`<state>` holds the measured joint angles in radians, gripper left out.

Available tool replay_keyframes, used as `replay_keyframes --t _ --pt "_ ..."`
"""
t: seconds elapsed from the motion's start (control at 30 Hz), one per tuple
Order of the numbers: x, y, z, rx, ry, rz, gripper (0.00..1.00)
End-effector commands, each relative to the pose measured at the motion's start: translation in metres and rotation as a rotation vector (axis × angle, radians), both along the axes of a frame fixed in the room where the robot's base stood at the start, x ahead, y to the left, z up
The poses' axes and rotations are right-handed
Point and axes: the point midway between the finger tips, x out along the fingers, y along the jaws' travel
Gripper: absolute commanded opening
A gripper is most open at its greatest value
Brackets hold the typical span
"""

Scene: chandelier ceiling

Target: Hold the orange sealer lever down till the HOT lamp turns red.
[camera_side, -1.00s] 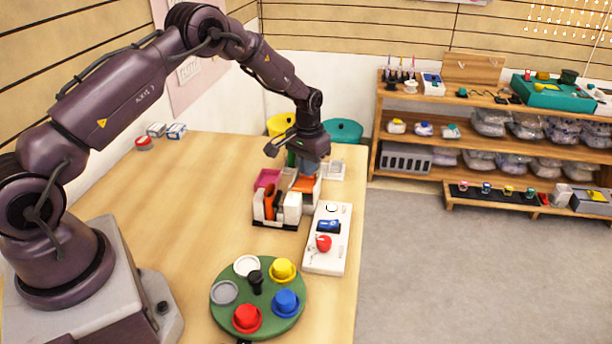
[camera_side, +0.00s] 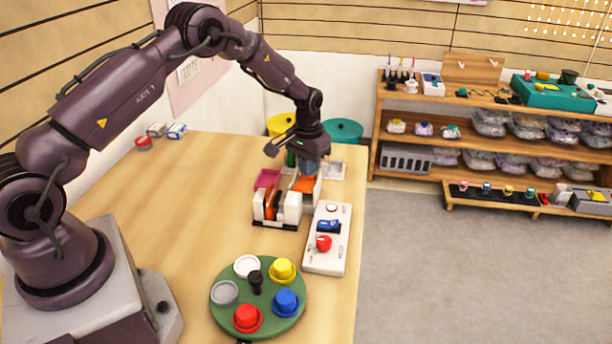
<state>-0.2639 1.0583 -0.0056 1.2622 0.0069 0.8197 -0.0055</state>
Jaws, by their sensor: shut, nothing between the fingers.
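My gripper (camera_side: 308,172) is shut and points down at the far end of the table, right over an orange flat piece (camera_side: 303,185) that looks like the sealer lever. The fingertips appear to touch it, but the contact is too small to be sure. The lever sits among white blocks of a small unit (camera_side: 291,210). A white panel (camera_side: 325,257) beside it carries a round lamp-like spot (camera_side: 331,208) with a red ring, a blue switch (camera_side: 328,225) and a red knob (camera_side: 323,243). I cannot read which label says HOT.
A green round tray (camera_side: 258,292) with coloured caps stands at the near side. A magenta piece (camera_side: 267,179) and a clear tray (camera_side: 334,170) flank my gripper. Small boxes (camera_side: 176,131) lie far left. The table's middle left is clear.

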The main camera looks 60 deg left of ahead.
Motion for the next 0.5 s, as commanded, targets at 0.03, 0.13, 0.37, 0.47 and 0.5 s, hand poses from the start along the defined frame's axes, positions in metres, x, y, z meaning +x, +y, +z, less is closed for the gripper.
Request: replay_keyframes --t 0.03,0.13,0.37,0.47,0.5 --pt "-0.002 -0.002 -0.002 -0.004 0.008 -0.001 0.00" --pt "-0.002 -0.001 0.003 -0.004 0.007 -0.001 0.00" --pt "0.000 0.000 0.021 -0.002 0.004 0.000 0.00" --pt "0.001 0.001 0.028 -0.002 0.003 0.000 0.00" --pt "0.001 0.001 0.031 -0.001 0.002 0.000 0.00"
